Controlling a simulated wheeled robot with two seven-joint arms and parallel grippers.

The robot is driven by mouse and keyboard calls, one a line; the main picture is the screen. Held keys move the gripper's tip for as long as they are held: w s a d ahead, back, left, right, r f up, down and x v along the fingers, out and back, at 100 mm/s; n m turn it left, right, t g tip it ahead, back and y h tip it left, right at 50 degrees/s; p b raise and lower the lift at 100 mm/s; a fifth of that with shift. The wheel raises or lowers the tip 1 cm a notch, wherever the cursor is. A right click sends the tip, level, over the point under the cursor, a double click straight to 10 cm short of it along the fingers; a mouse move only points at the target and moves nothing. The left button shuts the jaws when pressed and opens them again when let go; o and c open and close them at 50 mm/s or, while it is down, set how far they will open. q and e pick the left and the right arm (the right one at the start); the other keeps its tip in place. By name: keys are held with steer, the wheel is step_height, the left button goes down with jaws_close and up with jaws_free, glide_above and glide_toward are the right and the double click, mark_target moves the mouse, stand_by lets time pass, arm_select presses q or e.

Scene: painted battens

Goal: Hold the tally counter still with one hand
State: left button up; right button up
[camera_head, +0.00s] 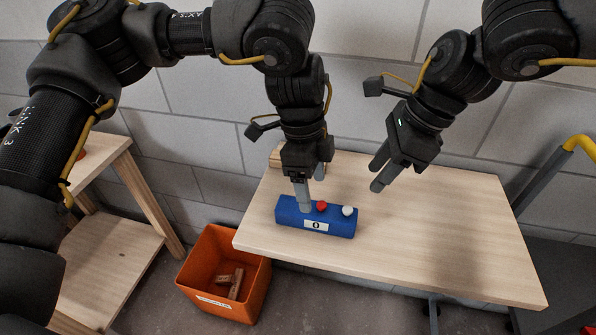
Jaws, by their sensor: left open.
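The tally counter (290,217) is a blue block on the pale wooden table, with a white label reading 0 on its front. A red button (321,205) and a white button (348,211) sit on its top. My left gripper (306,204) is open and points down at the counter's left part, left of the red button. One finger overlaps the counter in the picture; I cannot tell whether it touches. My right gripper (374,178) is open and empty, above the table behind and right of the counter.
The table (450,225) is clear to the right of the counter. A small wooden piece (276,158) lies at its back left edge. An orange bin (217,300) with several wooden pieces stands on the floor. A wooden shelf stand (120,262) is at left; a yellow-handled frame (578,142) is at right.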

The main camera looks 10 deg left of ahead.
mark_target(298, 205)
arm_select(q)
steer(key=a, duration=0.1)
steer(key=r+y, duration=0.1)
steer(key=a+n+t+y, duration=0.1)
steer(key=shift+w+a+r, duration=0.2)
steer(key=shift+w+a, duration=0.05)
steer(key=shift+a, duration=0.05)
step_height(298, 205, down, 11)
steer(key=shift+r, duration=0.1)
stand_by(0.3)
steer(key=c, duration=1.2)
arm_select(e)
steer(key=shift+c, duration=0.2)
arm_select(q)
steer(key=shift+o, duration=0.2)
arm_select(e)
jaws_close()
stand_by(0.4)
